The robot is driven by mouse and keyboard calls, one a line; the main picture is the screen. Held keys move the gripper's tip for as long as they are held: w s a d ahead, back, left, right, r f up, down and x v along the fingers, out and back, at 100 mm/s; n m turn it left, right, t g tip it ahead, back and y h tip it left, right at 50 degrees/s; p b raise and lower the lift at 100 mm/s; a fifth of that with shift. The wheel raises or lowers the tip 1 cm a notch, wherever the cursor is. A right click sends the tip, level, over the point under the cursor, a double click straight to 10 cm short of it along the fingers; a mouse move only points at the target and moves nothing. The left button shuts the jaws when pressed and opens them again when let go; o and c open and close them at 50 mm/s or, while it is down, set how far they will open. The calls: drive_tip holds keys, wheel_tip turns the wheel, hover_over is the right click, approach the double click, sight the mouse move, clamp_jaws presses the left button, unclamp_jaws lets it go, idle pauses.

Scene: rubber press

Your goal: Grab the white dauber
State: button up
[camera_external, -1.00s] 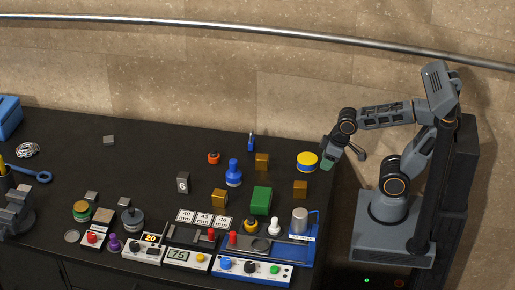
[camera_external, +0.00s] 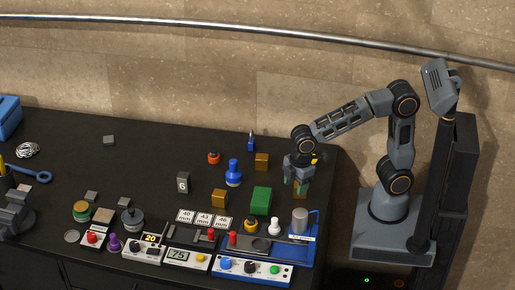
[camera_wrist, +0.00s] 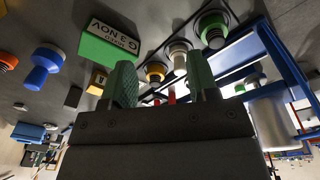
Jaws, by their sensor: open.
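The white dauber (camera_external: 274,227) stands upright on the black table, just left of the cylinder on the blue press base. In the wrist view the dauber (camera_wrist: 179,54) shows beyond my fingertips, nearer the right finger. My gripper (camera_external: 295,186) points down with its green fingers apart and nothing held. It is behind and to the right of the dauber, apart from it. The fingers also show in the wrist view (camera_wrist: 161,78).
A green block (camera_external: 261,200) and a yellow-black dauber (camera_external: 250,225) stand left of the white dauber. The blue press base (camera_external: 304,251) with its grey cylinder (camera_external: 300,219) is to the right. A control panel (camera_external: 252,270) lies in front. A brown cube (camera_external: 262,161) stands behind.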

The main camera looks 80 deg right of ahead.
sight(275, 220)
drive_tip(key=w+a+r+n+g, duration=0.1)
drive_tip(key=w+a+r+n, duration=0.15)
drive_tip(key=a+n, duration=0.45)
drive_tip(key=w+a+r+n, duration=0.2)
drive_tip(key=w+n, duration=0.1)
drive_tip(key=n, duration=0.7)
drive_tip(key=f+n, duration=0.1)
drive_tip(key=f, duration=0.2)
drive_tip(key=f+n, duration=0.1)
drive_tip(key=f, duration=0.2)
drive_tip(key=f+n, duration=0.1)
drive_tip(key=f, duration=0.2)
drive_tip(key=shift+s+d+n+h, duration=0.1)
drive_tip(key=shift+s+n+h, duration=0.2)
drive_tip(key=shift+s, duration=0.1)
drive_tip(key=shift+w+f+p, duration=0.2)
drive_tip(key=shift+f+p, duration=0.3)
drive_tip(key=shift+f, duration=1.95)
drive_tip(key=shift+c, duration=0.4)
drive_tip(key=c, duration=0.9)
drive_tip(key=shift+r, duration=0.15)
clamp_jaws()
